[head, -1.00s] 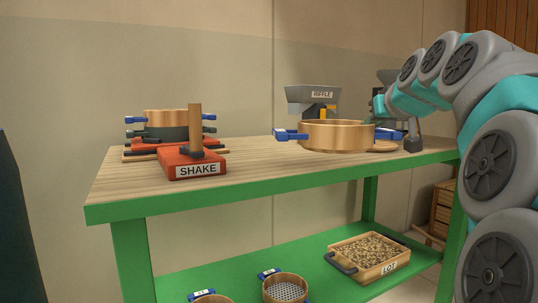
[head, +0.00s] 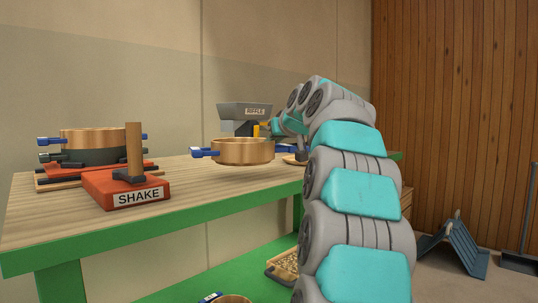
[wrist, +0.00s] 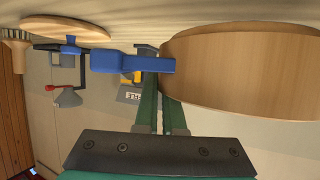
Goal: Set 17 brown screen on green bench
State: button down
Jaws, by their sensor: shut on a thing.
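A round brown screen (head: 243,152) with blue handles shows over the wooden top of the green bench (head: 190,221) in the head view. My gripper (wrist: 161,78) is shut on its blue handle (wrist: 118,62) in the wrist view. The screen's curved wall (wrist: 240,72) fills the right of that view. In the head view my arm comes in from the right and hides most of the fingers. I cannot tell whether the screen touches the bench top. No number is readable on it.
A red SHAKE base (head: 125,188) with an upright wooden post stands at the front left. Behind it, another brown screen (head: 92,142) sits stacked on a dark one. A grey RIFFLE hopper (head: 245,112) stands behind. A bean tray (head: 283,265) sits on the lower shelf.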

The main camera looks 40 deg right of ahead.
jog(key=w+d, duration=0.1)
jog(key=w, duration=0.1)
jog(key=w+d, duration=0.2)
jog(key=shift+w+d+f, duration=0.15)
jog(key=shift+w+d, duration=0.05)
jog(key=shift+w, duration=0.05)
jog(key=shift+w+d+f, duration=0.15)
jog(key=shift+w+d, duration=0.05)
jog(key=shift+w, duration=0.1)
jog(key=shift+f+b, duration=0.3)
jog(key=shift+f, duration=1.4)
jog(key=shift+f, duration=0.1)
jog(key=c, duration=1)
grip_release()
